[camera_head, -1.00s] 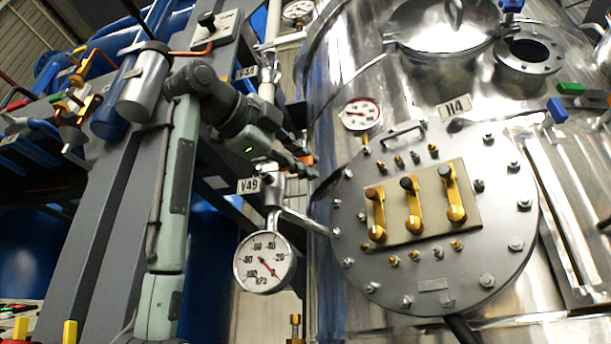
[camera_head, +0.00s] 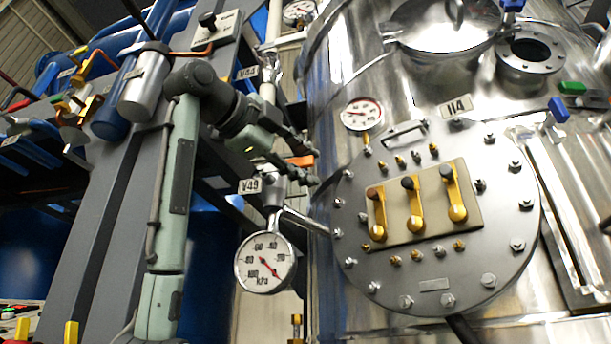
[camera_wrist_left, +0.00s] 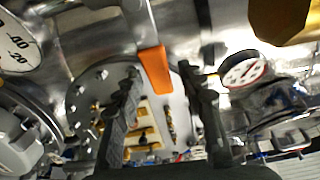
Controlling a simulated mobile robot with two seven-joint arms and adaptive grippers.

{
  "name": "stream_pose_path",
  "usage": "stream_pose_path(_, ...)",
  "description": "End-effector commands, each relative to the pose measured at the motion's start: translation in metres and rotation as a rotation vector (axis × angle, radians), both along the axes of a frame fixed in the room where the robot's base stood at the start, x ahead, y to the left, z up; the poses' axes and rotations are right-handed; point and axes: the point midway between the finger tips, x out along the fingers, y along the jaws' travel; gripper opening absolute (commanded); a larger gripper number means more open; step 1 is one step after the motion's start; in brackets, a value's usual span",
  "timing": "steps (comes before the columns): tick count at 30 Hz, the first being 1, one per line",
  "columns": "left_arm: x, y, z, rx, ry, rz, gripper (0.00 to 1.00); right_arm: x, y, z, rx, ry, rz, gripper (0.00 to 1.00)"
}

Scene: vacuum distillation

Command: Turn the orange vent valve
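The orange vent valve handle (camera_head: 300,161) is a small flat lever above the V49 tag, near the vessel's left side. My left gripper (camera_head: 312,166) comes in from the left, with one finger above the handle and one below it. In the left wrist view the orange handle (camera_wrist_left: 154,70) hangs between the two spread fingers (camera_wrist_left: 160,72), with a gap visible on each side. The gripper is open and I see no firm contact. The valve's body is partly hidden behind the fingers. My right gripper is in neither view.
A round pressure gauge (camera_head: 265,262) sits just below the valve. A smaller gauge (camera_head: 362,114) is to the right on the steel vessel. A flanged plate with several yellow handles (camera_head: 415,210) lies right of the gripper. Grey beams (camera_head: 100,220) stand at left.

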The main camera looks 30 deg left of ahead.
Motion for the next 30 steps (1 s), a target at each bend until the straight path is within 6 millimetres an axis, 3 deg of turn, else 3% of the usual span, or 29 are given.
stream_pose_path(18,-0.107,0.018,0.002,0.001,-0.004,0.002,0.40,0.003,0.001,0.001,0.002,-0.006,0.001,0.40)
stream_pose_path(30,-0.117,0.018,0.001,0.001,0.001,0.000,0.40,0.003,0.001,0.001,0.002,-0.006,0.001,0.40)
